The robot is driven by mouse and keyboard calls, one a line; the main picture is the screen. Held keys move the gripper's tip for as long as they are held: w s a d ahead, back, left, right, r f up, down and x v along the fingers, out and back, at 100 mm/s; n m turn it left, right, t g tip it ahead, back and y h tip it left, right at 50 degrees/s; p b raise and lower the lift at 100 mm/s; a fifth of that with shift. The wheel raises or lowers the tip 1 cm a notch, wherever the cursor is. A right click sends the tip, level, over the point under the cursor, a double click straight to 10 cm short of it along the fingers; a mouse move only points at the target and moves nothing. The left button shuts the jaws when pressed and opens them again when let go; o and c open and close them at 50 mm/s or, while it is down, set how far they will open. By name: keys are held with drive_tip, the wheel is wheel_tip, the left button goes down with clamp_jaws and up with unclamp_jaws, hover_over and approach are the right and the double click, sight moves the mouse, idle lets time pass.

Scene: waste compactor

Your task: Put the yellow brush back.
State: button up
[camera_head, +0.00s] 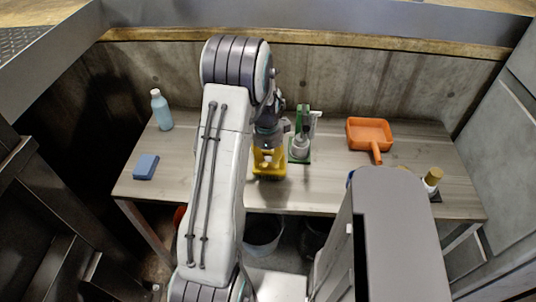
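A yellow object (268,164) stands on the table just below my gripper (268,142), near the middle. It looks like a yellow holder or brush part; its upper part is hidden by my gripper and arm. I cannot tell whether a brush is in it or in my fingers. My gripper is over the yellow object or touching it, and its fingers are too small and covered to read. Just to the right stands a green holder (305,118) with a whitish brush-like piece (300,146) in it.
The wooden table (335,185) also bears a blue bottle (161,110), a blue sponge (146,167), an orange dustpan (370,133) and a white container with a tan top (432,178). A concrete wall (340,80) closes the back. A bucket (263,235) is under the table.

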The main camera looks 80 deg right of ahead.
drive_tip(key=o, duration=0.3)
drive_tip(key=shift+o, duration=0.2)
drive_tip(key=shift+r, duration=0.15)
wheel_tip(320, 180, up, 2)
drive_tip(key=shift+a+r, duration=0.1)
drive_tip(key=shift+r, duration=0.15)
drive_tip(key=shift+r+b, duration=0.25)
drive_tip(key=shift+b, duration=0.55)
wheel_tip(320, 180, up, 9)
drive_tip(key=b, duration=0.5)
hover_over(268, 172)
